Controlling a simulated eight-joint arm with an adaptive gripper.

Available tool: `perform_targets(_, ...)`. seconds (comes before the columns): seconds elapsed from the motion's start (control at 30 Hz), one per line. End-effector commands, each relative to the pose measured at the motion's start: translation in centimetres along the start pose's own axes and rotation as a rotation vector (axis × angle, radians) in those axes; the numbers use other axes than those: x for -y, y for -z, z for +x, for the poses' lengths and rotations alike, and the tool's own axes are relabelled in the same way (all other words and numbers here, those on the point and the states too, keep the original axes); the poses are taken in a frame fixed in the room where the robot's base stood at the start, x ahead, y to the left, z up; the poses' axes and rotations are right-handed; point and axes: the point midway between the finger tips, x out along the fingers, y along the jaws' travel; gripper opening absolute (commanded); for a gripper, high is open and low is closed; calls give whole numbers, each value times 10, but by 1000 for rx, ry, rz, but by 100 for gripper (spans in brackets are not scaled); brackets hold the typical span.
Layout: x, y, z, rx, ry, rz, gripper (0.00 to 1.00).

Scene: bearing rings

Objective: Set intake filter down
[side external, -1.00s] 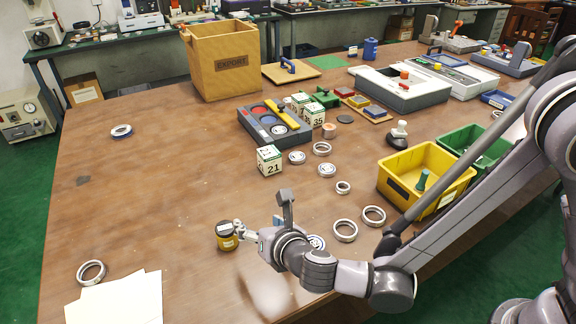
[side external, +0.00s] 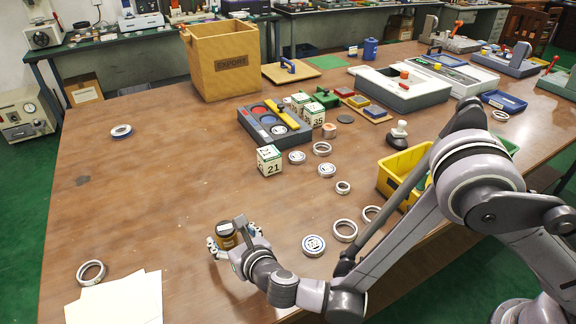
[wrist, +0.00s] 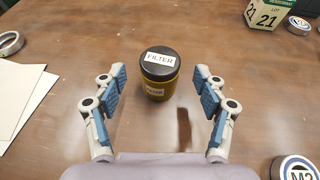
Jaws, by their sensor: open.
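The intake filter (wrist: 158,76) is a short yellow-brown canister with a black lid and a white FILTER label. It stands upright on the brown table, and it also shows in the side external view (side external: 227,236) at the table's near part. My gripper (wrist: 160,90) is open, with a blue-padded finger on each side of the canister and clear gaps between pads and filter in the wrist view. In the side external view my gripper (side external: 222,245) is low at the filter and partly covers it.
Papers (side external: 115,300) and a metal ring (side external: 91,272) lie at the left. A labelled disc (side external: 313,245) and several rings are to the right. A LOT 21 block (side external: 269,161) stands behind. The table's left middle is clear.

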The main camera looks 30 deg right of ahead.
Motion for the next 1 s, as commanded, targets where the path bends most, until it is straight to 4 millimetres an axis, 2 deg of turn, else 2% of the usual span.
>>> perform_targets(0.1,1,2,19,0,2,2,72)
perform_targets(0.23,1,1,33,0,2,1,72)
perform_targets(0.53,0,1,38,0,0,1,72)
perform_targets(0.57,0,1,38,0,0,1,69)
perform_targets(0.77,0,1,38,0,0,1,11)
perform_targets(0.83,0,1,38,0,1,1,11)
perform_targets(0.87,0,1,38,0,1,1,6)
perform_targets(1.0,0,1,38,0,1,1,6)
